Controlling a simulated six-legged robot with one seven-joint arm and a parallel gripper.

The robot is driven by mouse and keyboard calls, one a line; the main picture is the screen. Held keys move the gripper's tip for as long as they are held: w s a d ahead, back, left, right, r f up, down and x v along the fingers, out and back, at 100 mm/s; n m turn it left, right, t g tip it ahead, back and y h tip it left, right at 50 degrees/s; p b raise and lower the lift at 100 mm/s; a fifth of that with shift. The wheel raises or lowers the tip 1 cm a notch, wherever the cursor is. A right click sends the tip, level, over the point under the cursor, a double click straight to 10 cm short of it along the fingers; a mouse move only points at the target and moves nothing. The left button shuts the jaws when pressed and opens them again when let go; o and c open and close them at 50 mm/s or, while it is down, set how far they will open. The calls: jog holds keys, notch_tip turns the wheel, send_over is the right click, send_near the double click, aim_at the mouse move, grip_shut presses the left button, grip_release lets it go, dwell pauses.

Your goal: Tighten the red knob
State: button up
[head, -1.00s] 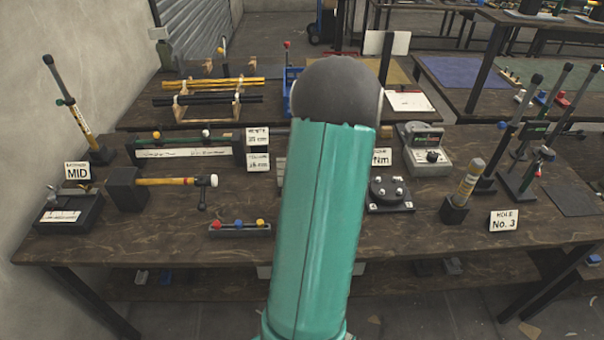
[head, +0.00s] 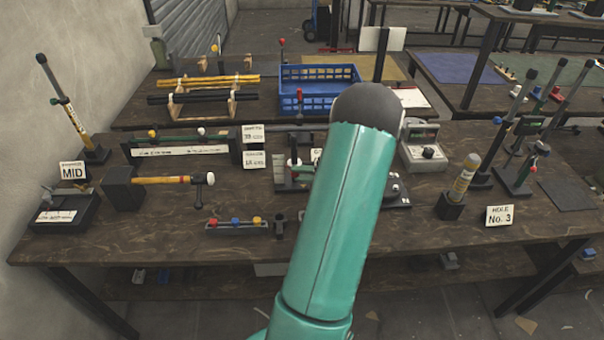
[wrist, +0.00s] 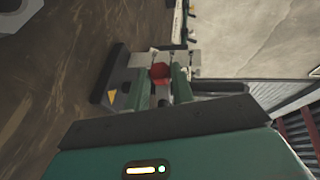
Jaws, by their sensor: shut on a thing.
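The red knob (wrist: 160,71) is a small red block between my fingertips in the wrist view. My gripper (wrist: 162,80) is shut on it, with one finger on either side. The knob sits at a grey fixture (wrist: 118,82) with a yellow warning triangle. My fingers hide part of the knob and its stem. In the head view my green arm covers the middle right of the bench, and I cannot make out the gripper there.
A dark wooden bench (head: 150,242) carries a rack with red, blue and yellow knobs (head: 236,224), a MID-labelled gauge (head: 63,214), a mallet-like tool (head: 165,180) and a No. 3 sign (head: 500,215). A blue crate (head: 320,76) stands behind. The front left of the bench is clear.

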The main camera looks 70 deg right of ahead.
jog(key=shift+a, duration=0.1)
jog(key=o, duration=1)
jog(key=v, duration=1.3)
jog(key=shift+s, duration=0.35)
